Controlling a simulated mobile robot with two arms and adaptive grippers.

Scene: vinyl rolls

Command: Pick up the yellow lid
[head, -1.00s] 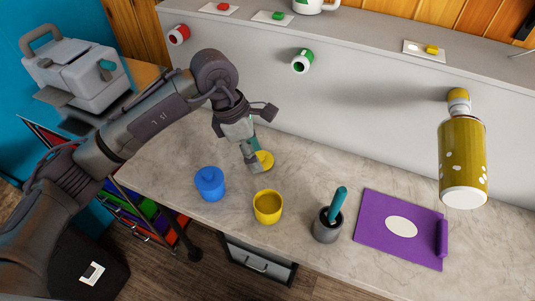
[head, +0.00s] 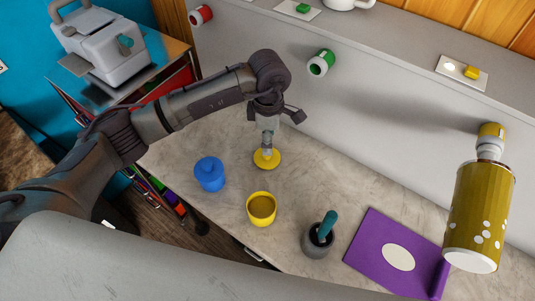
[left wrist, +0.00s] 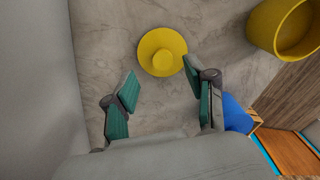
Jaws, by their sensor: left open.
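The yellow lid (head: 266,159) is a flat disc with a round knob, lying on the marble counter behind the open yellow pot (head: 261,208). It also shows whole in the left wrist view (left wrist: 162,52). My left gripper (head: 267,146) is right at the lid in the head view, pointing down. In the left wrist view my left gripper (left wrist: 160,84) is open and empty, its green-padded fingers spread apart with the lid just beyond the tips and nothing between them. My right gripper is not in view.
A lidded blue pot (head: 209,174) stands left of the yellow pot. A grey mortar with teal pestle (head: 318,240) and a purple mat (head: 372,248) lie to the right. A yellow vinyl roll (head: 479,215) hangs at the right. The grey wall rises behind the lid.

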